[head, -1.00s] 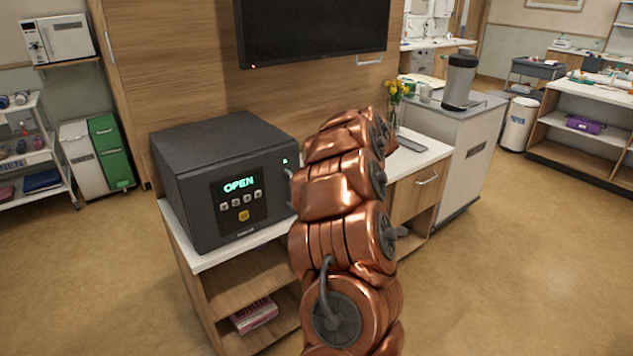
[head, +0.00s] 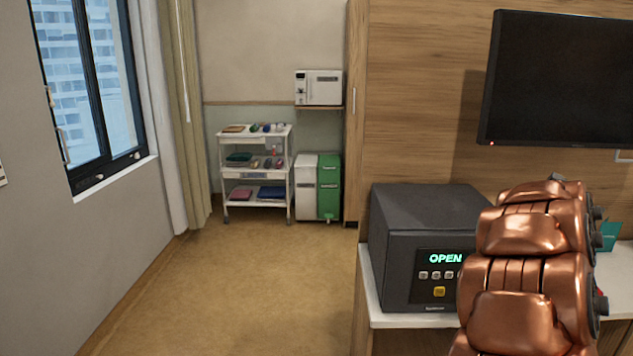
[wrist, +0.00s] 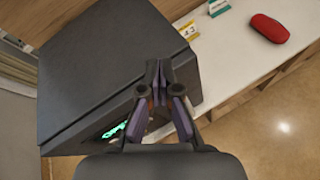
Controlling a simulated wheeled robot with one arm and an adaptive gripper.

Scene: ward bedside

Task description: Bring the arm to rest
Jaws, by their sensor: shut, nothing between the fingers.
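My arm (head: 528,265) is copper-coloured and stands bent at the right of the head view, in front of the counter. My gripper (wrist: 158,68) shows in the wrist view with its two fingers together and nothing between them. It points over the dark grey safe (head: 425,225), in front of or above its front edge; I cannot tell whether they touch. The safe also shows in the wrist view (wrist: 105,60), and its display reads OPEN. The gripper is hidden behind the arm in the head view.
The white counter (wrist: 225,60) bears a red case (wrist: 269,28), a yellow number card (wrist: 187,30) and a green-and-white box (wrist: 218,7). A wall screen (head: 560,80) hangs above. A white trolley (head: 255,170) and bins (head: 328,188) stand far back. The floor at left is clear.

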